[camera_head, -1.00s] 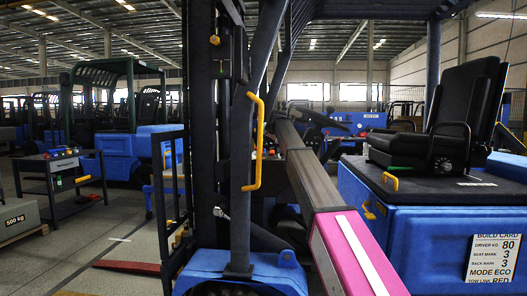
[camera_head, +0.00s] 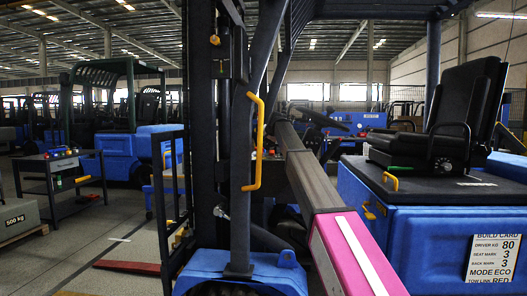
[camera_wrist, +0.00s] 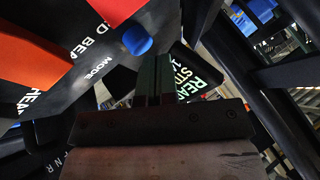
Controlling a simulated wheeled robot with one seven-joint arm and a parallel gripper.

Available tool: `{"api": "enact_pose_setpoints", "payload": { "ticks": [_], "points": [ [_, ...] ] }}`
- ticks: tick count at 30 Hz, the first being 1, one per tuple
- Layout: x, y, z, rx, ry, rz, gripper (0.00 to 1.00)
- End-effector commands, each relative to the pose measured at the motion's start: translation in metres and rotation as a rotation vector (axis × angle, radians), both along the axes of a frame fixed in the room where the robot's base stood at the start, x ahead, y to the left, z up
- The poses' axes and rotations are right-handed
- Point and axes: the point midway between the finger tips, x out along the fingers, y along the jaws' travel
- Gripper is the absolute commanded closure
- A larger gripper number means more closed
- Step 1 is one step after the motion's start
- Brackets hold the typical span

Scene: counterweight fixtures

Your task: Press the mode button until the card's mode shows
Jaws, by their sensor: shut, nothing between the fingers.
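The build card (camera_head: 492,258) hangs on the blue truck's rear side at the right of the head view and reads MODE ECO. In the wrist view, the mode button (camera_wrist: 137,40) is a round blue knob on a dark panel, beside the printed word MODE. A dark display (camera_wrist: 190,72) with pale green letters, seemingly starting "REA" and "STD", is partly hidden behind my gripper. My gripper (camera_wrist: 155,62) is shut and empty, its fingertips just below and right of the button; I cannot tell whether they touch it. In the head view my gripper is not clearly visible.
Large red (camera_wrist: 115,8) and orange (camera_wrist: 32,58) parts sit near the button in the wrist view. The steering wheel (camera_head: 310,117), black seat (camera_head: 450,125) and a yellow grab handle (camera_head: 257,140) on the dark upright crowd the cab.

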Motion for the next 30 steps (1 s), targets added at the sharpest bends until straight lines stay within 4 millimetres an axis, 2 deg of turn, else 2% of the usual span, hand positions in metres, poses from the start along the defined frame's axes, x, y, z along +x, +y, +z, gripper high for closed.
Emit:
{"api": "enact_pose_setpoints", "payload": {
  "ticks": [30],
  "points": [
    [-0.0002, 0.0, -0.0107, 0.0, 0.0, 0.0, 1.0]
  ]
}}
